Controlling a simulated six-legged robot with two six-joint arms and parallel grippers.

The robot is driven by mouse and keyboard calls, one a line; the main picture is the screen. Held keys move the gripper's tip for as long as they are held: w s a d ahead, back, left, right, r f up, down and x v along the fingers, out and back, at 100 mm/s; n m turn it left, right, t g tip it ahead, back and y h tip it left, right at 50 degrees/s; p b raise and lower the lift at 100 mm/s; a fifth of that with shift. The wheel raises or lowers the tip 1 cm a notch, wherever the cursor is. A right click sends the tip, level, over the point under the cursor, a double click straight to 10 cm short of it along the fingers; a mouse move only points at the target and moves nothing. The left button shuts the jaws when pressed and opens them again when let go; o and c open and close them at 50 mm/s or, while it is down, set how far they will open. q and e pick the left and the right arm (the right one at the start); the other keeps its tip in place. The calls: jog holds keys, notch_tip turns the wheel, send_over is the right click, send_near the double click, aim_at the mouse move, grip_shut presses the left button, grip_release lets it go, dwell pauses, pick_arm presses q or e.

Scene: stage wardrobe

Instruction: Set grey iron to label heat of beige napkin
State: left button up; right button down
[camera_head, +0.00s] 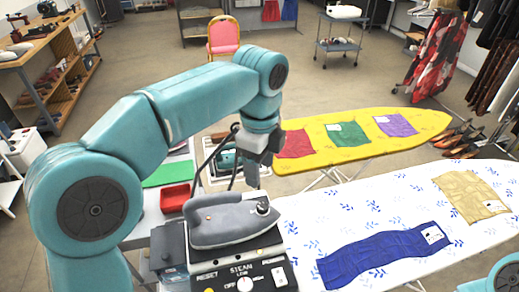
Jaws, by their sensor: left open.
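The grey iron (232,222) sits flat on a dark control station (262,262) at the bottom centre. A small dark knob (263,206) shows at the iron's right end; its setting is too small to read. The beige napkin (468,192) lies on the white blue-patterned ironing board (300,222). It has a white label (494,205) near its lower right corner, with print too small to read. My left gripper (244,176) is open and empty, pointing down just above the iron. My right gripper is out of view; only part of that arm shows at bottom right.
A blue cloth (380,255) with a white label lies on the same board. Behind it, a yellow board (412,122) holds red, green and purple cloths. A red tray (176,197) and green mat (168,174) lie left of the iron. A dark cable loops beside my left gripper.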

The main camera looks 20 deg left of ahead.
pick_arm(q)
jog(key=shift+r, duration=2.3)
